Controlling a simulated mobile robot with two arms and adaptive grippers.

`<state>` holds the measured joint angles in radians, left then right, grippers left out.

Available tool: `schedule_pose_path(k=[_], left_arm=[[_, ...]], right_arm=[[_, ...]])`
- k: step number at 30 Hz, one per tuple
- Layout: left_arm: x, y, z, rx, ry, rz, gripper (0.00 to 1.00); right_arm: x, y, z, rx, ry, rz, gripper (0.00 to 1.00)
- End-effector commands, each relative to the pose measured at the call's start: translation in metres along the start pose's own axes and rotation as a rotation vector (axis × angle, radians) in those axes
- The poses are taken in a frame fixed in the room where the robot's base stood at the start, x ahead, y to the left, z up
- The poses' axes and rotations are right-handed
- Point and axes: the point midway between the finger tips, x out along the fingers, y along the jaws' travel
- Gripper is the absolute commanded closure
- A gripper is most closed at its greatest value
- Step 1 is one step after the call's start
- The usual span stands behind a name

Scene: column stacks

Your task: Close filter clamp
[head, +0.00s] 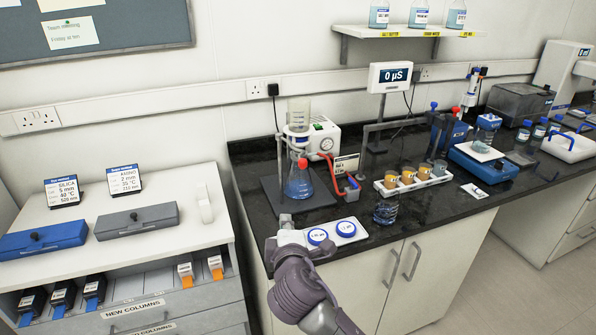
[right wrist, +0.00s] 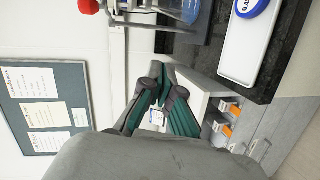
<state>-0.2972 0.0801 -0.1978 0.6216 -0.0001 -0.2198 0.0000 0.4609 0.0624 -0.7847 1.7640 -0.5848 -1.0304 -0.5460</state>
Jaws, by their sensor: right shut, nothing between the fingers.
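A glass filter flask (head: 298,185) with blue liquid stands upright on a dark stand plate on the black bench. A clear funnel cup (head: 299,112) sits above it. A pale clamp (head: 296,140) with a red knob (head: 302,163) is at the joint between them; I cannot tell whether it is open. My right gripper (head: 286,220) is shut and empty in front of the flask, apart from it, near the bench's front edge. In the right wrist view my right gripper's fingertips (right wrist: 163,76) are together, with the flask (right wrist: 184,8) and red knob (right wrist: 89,6) at the top edge.
A white tray (head: 352,238) with blue-lidded dishes lies just right of my gripper. A white pump box (head: 322,135) and red tubing stand behind the flask. A lower column cabinet (head: 150,220) is at left.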

Motion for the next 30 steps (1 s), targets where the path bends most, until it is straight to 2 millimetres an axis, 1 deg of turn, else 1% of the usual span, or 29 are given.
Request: schedule_pose_path(k=[1,3,6,7,10,18,21,23,26,30], left_arm=[[0.001,0.000,0.001,0.000,-0.001,0.000,0.10],[0.001,0.000,0.001,0.001,-0.002,0.000,0.10],[0.002,0.000,0.002,0.001,-0.003,0.000,0.10],[0.002,0.000,0.003,0.001,-0.004,0.001,0.10],[0.002,0.001,0.004,0.002,-0.006,0.001,0.10],[0.001,0.001,0.004,0.003,-0.006,0.002,0.10],[0.000,0.001,0.004,0.003,-0.006,0.002,0.10],[-0.002,0.001,0.004,0.003,-0.006,0.002,0.10],[-0.007,0.001,0.004,0.003,-0.006,0.002,0.10],[-0.015,0.001,0.003,0.003,-0.006,0.002,0.10]], right_arm=[[-0.010,0.027,-0.010,-0.022,0.012,0.056,1.00],[-0.023,0.052,-0.019,-0.048,0.019,0.108,1.00],[-0.035,0.074,-0.026,-0.070,0.024,0.156,1.00],[-0.038,0.078,-0.028,-0.074,0.024,0.164,1.00],[-0.042,0.084,-0.029,-0.079,0.024,0.177,1.00],[-0.041,0.083,-0.029,-0.079,0.024,0.176,1.00],[-0.038,0.085,-0.030,-0.080,0.024,0.176,1.00],[-0.033,0.086,-0.030,-0.081,0.023,0.177,1.00],[-0.019,0.090,-0.030,-0.081,0.022,0.176,1.00],[0.009,0.096,-0.031,-0.081,0.021,0.175,1.00]])
